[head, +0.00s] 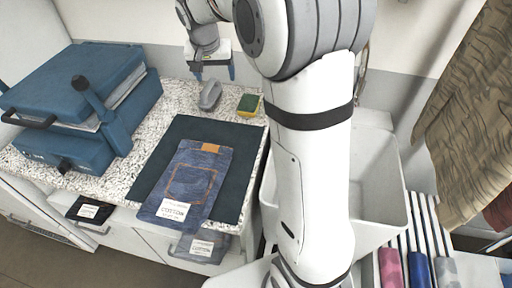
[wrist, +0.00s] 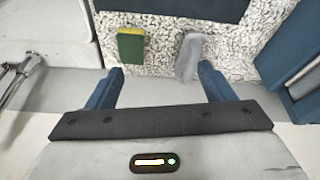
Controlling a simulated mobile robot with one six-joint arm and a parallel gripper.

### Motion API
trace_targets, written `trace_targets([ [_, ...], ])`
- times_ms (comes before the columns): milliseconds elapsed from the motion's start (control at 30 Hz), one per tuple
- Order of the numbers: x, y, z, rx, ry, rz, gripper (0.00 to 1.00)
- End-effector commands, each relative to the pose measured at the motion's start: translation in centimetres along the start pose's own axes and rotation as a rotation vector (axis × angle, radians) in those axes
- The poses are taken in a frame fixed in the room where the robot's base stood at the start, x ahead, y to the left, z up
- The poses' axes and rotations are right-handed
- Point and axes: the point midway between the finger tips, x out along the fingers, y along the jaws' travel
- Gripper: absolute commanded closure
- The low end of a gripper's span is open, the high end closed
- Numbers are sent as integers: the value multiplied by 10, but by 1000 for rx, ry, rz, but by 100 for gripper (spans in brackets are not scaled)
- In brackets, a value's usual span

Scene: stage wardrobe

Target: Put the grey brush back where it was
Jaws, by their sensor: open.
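The grey brush (head: 210,95) lies on the speckled counter, behind the dark mat and left of the sponge. My gripper (head: 214,75) is open and empty, just behind the brush at the back of the counter. In the wrist view the brush (wrist: 189,58) shows just past the fingertips, closer to the right-hand blue finger. My open gripper (wrist: 161,68) has no object between its fingers. I cannot tell how high the fingertips are above the counter.
A green and yellow sponge (head: 248,104) lies right of the brush. A dark mat (head: 148,183) carries folded jeans (head: 196,175). A blue press (head: 85,95) stands on the left. A white bin (head: 385,180) and a hanging tan cloth (head: 475,115) are on the right.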

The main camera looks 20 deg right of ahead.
Motion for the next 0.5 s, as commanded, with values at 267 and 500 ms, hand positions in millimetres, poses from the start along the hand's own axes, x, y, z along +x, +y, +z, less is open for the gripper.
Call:
trace_targets([
  [267, -47, 55, 92, -141, -33, -47, 25],
  [500, -64, 95, 181, -264, -54, -94, 25],
])
